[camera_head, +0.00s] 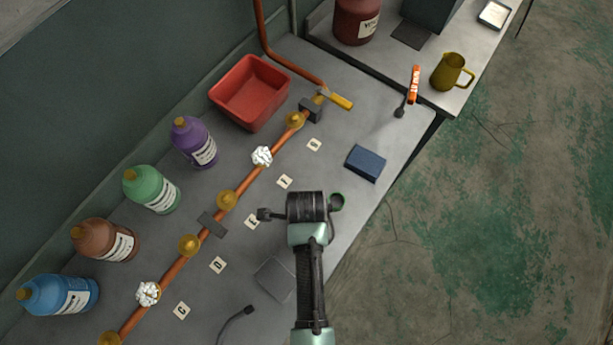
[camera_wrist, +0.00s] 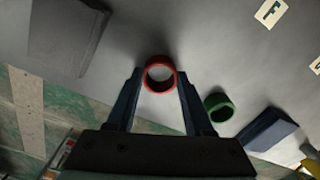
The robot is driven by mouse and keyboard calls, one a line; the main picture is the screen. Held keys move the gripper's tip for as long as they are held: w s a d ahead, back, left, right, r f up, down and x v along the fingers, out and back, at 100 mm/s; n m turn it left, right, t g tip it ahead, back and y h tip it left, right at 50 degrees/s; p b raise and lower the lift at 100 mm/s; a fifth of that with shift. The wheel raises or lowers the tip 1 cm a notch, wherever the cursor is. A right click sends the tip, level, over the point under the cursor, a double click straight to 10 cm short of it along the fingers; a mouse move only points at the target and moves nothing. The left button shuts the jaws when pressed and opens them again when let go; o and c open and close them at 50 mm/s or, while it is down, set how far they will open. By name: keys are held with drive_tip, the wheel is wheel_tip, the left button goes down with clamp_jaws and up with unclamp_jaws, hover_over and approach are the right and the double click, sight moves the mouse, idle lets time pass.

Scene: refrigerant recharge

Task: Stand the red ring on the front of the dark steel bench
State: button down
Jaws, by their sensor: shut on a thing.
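The red ring (camera_wrist: 160,63) sits between the fingertips of my gripper (camera_wrist: 160,75) in the wrist view, with a finger on each side of it. My gripper is shut on it, and the ring's round opening faces the wrist camera. Behind it is the grey top of the steel bench (camera_head: 330,168). I cannot tell whether the ring touches the bench. In the head view my wrist (camera_head: 307,207) is over the front part of the bench and hides the ring. A green ring (camera_head: 337,202) is just right of my wrist; it also shows in the wrist view (camera_wrist: 219,107).
A blue block (camera_head: 366,163) and a dark grey pad (camera_head: 275,279) lie along the front. Letter tiles (camera_head: 284,181) line the copper pipe (camera_head: 248,182). Several bottles (camera_head: 152,190) and a red bin (camera_head: 252,93) stand behind it. The front edge drops to the floor.

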drive_tip(key=shift+f, duration=0.15)
drive_tip(key=shift+c, duration=1.4)
unclamp_jaws()
